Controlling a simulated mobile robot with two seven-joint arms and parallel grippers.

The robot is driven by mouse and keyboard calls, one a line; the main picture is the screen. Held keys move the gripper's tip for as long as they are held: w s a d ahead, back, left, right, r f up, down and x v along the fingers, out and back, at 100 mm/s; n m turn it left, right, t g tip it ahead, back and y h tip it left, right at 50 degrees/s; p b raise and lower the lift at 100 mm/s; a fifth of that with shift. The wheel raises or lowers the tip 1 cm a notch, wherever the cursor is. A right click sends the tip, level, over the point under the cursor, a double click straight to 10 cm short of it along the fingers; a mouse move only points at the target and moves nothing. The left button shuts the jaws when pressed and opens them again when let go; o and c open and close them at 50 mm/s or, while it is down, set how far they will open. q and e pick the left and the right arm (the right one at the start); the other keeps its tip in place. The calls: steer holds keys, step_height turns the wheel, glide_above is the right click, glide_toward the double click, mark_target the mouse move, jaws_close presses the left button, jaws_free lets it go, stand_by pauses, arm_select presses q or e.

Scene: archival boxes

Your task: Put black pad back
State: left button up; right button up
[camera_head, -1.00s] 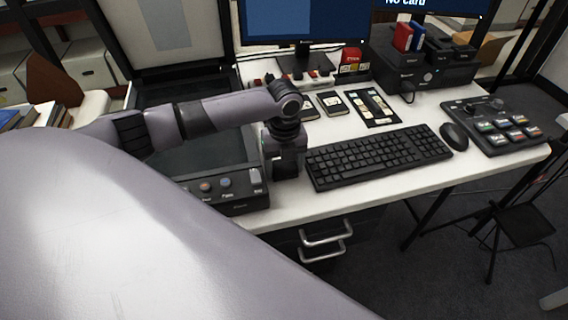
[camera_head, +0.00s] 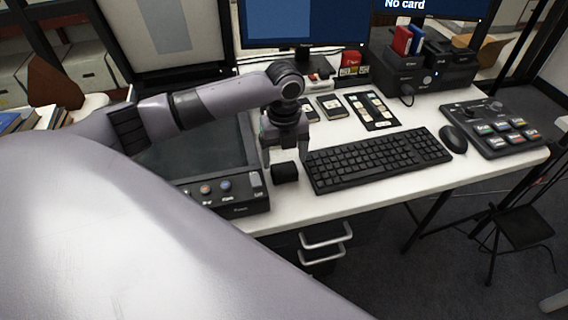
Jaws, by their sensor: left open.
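A small black block (camera_head: 285,172), the likeliest black pad, sits on the white desk between the flatbed scanner (camera_head: 222,194) and the keyboard (camera_head: 380,158). My left gripper (camera_head: 285,160) points down right above it. Its two fingers are spread apart, one on each side of the block's top, and it appears empty. I cannot tell whether a finger touches the block. My right gripper is out of view.
The scanner's lid (camera_head: 160,40) stands open behind. Small cards (camera_head: 332,107) and a black strip holder (camera_head: 374,110) lie behind the keyboard. A mouse (camera_head: 453,137) and a button panel (camera_head: 492,128) are at the right. The desk's front strip (camera_head: 330,205) is clear.

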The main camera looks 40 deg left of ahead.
mark_target(284, 167)
arm_select(q)
step_height(284, 167, up, 8)
steer(key=shift+f, duration=0.25)
stand_by(0.5)
